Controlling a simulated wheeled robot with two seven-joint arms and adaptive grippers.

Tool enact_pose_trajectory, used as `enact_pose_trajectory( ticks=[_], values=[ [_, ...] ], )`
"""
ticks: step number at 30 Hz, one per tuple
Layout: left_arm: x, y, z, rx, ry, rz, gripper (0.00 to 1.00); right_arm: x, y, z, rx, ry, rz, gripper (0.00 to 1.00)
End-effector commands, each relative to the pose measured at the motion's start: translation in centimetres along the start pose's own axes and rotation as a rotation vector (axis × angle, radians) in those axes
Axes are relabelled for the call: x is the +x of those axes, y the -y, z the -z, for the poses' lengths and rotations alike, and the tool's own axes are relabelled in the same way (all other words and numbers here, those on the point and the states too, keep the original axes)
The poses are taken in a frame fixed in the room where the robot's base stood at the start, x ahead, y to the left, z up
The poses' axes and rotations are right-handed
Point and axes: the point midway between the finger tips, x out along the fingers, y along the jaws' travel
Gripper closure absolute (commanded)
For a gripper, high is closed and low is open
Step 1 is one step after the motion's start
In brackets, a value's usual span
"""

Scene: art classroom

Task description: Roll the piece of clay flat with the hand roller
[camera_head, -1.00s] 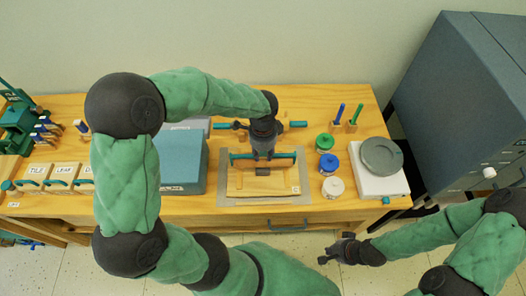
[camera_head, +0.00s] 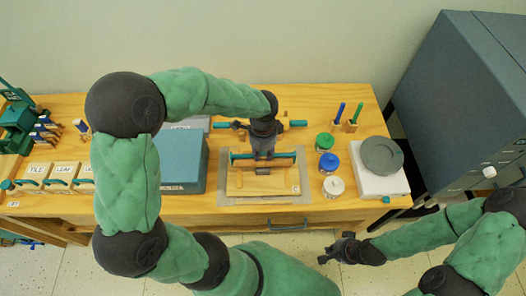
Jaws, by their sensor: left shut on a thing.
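My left gripper (camera_head: 263,157) points down over the workbench and is shut on the hand roller (camera_head: 284,162), a wooden cylinder with a teal frame. The roller lies crosswise over the back part of a wooden board (camera_head: 250,188). I cannot tell whether it touches the board. No piece of clay can be made out for certain; the gripper and roller cover part of the board. My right gripper (camera_head: 332,251) is empty and looks open, in front of the bench and over the floor.
The board lies on a grey mat (camera_head: 229,198). A teal-handled rolling pin (camera_head: 296,124) is behind the gripper. A blue box (camera_head: 178,160) is at left. Green (camera_head: 325,141), blue (camera_head: 329,162) and white (camera_head: 333,187) jars and a scale (camera_head: 381,184) are at right.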

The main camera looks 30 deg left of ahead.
Motion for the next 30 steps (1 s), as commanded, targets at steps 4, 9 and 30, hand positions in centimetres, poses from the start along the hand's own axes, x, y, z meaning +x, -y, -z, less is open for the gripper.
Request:
enact_pose_trajectory(
  ticks=[4,9,30],
  values=[
    [0.19,0.03,0.00,0.000,0.000,0.001,1.00,0.14,-0.05,0.00,0.000,0.000,0.000,1.00],
    [0.41,0.03,0.00,0.000,0.000,0.001,1.00,0.26,-0.09,0.00,0.000,0.000,0.000,1.00],
    [0.95,-0.20,-0.01,0.000,0.001,-0.001,1.00,0.51,-0.18,0.02,0.000,0.000,0.000,1.00]
  ],
)
